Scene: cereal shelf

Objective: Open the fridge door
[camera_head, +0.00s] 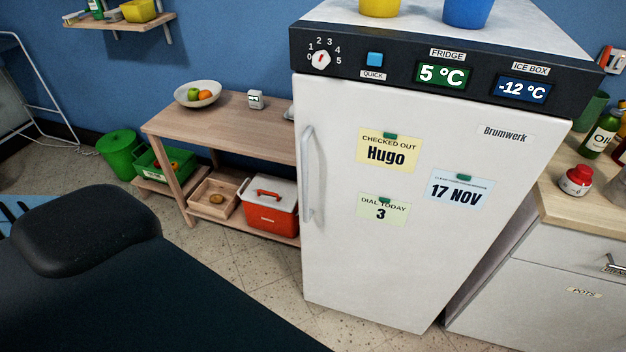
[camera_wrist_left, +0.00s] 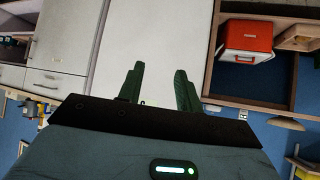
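The white fridge (camera_head: 420,240) stands right of centre in the head view, its door (camera_head: 350,255) shut. The door's pale vertical handle (camera_head: 308,175) is on its left edge. Notes hang on the door front, including a yellow "Hugo" note (camera_head: 387,152). In the left wrist view, my left gripper (camera_wrist_left: 160,82) has its two dark fingers apart with nothing between them. The white fridge (camera_wrist_left: 155,35) is behind the fingers there, and I cannot make out the handle. My left fingers do not show in the head view. My right gripper is in neither view.
A wooden table (camera_head: 245,122) with a fruit bowl (camera_head: 198,94) stands left of the fridge, a red cooler box (camera_head: 270,210) on its lower shelf. A counter (camera_head: 540,270) is close on the right. Two cups stand on the fridge. Tiled floor (camera_head: 255,260) is open before the table.

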